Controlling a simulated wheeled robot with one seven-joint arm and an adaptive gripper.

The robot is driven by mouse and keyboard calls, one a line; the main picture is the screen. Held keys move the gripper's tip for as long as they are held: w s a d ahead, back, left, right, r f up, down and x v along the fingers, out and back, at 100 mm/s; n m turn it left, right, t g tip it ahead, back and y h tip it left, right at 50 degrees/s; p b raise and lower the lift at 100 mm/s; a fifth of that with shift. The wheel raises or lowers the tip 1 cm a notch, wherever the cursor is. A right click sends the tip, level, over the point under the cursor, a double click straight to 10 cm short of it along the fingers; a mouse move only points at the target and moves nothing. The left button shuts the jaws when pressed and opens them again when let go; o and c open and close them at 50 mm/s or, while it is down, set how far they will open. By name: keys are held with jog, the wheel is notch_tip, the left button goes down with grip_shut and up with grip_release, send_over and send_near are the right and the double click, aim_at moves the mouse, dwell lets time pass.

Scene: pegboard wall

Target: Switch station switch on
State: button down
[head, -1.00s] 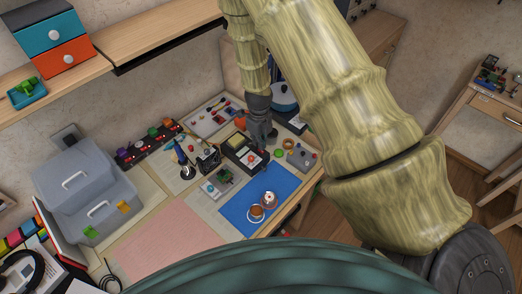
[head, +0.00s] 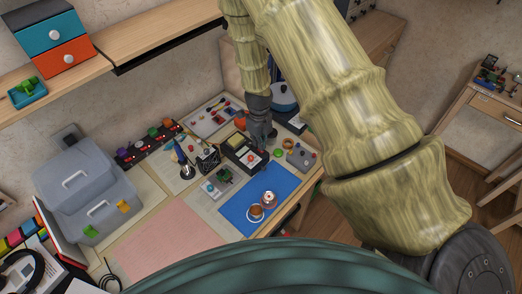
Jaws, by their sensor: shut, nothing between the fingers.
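A small black box (head: 238,149), which looks like the station, stands at the back of the workbench. Its front has a pale panel with a small reddish spot. The switch is too small to make out, and I cannot tell its position. My gripper (head: 265,142) is shut and empty, pointing down at the right end of the box in the head view. I cannot tell whether its fingertips touch the box. My gripper and wrist hide part of the area behind it.
A blue mat (head: 259,204) with small round items lies in front. A grey control box (head: 301,157) stands to the right. A black stand (head: 208,157) and a pen-like tool (head: 180,157) stand to the left. A grey toolbox (head: 85,190) sits further left. The pink mat (head: 165,240) is clear.

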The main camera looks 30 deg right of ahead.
jog(key=shift+f+b, duration=0.45)
jog(key=shift+f, duration=0.45)
dwell(0.8)
jog(key=shift+r, duration=0.15)
jog(key=shift+r+p, duration=2.9)
jog(key=shift+r, duration=0.45)
jog(key=shift+s, duration=0.1)
